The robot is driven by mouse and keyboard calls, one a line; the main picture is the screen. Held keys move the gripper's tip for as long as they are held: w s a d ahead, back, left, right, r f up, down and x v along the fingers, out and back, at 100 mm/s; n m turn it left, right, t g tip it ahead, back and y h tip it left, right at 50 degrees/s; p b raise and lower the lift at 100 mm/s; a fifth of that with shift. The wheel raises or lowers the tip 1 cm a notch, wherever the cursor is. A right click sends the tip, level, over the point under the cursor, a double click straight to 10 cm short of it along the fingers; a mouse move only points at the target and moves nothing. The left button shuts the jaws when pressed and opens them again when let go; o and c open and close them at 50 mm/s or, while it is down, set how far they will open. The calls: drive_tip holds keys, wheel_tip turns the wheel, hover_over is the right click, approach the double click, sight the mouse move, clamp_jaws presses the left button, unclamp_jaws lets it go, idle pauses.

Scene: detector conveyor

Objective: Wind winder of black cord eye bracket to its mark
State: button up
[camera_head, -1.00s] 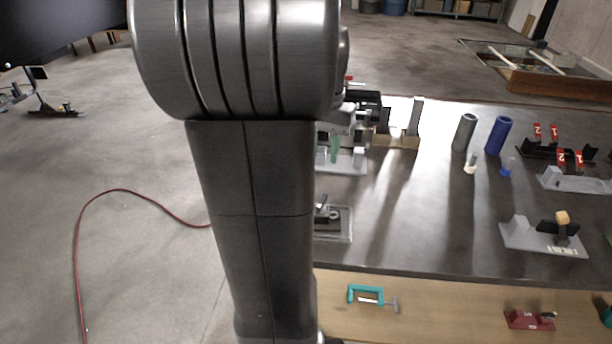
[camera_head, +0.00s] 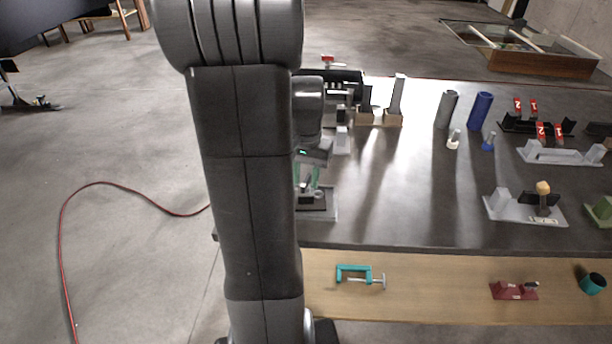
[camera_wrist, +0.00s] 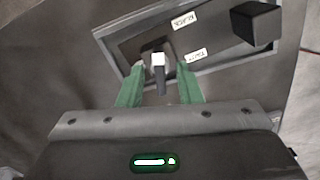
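The cord eye bracket fixture (camera_wrist: 222,68) is a grey-rimmed dark plate with a black block (camera_wrist: 262,22) and two small white labels, one seeming to read BLACK. My gripper (camera_wrist: 160,68) has two green fingers, one on each side of this part, with a gap showing on both sides. In the head view the fixture (camera_head: 328,213) sits at the table's left edge, with my gripper (camera_head: 307,174) just above it. My arm hides part of it. I cannot make out a mark.
Other fixtures stand behind on the dark table (camera_head: 400,215), with a grey tube (camera_head: 446,110) and a blue tube (camera_head: 481,111). A teal clamp (camera_head: 357,275) lies on the wooden front strip. The table's middle is clear.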

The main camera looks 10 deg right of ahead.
clamp_jaws()
drive_tip(key=shift+n, duration=0.5)
drive_tip(key=n+p, duration=0.1)
drive_tip(key=n, duration=0.4)
drive_tip(key=shift+r+n, duration=0.1)
drive_tip(key=shift+n, duration=0.2)
drive_tip(key=n+p, duration=0.1)
drive_tip(key=n, duration=0.2)
drive_tip(key=shift+n, duration=2.1)
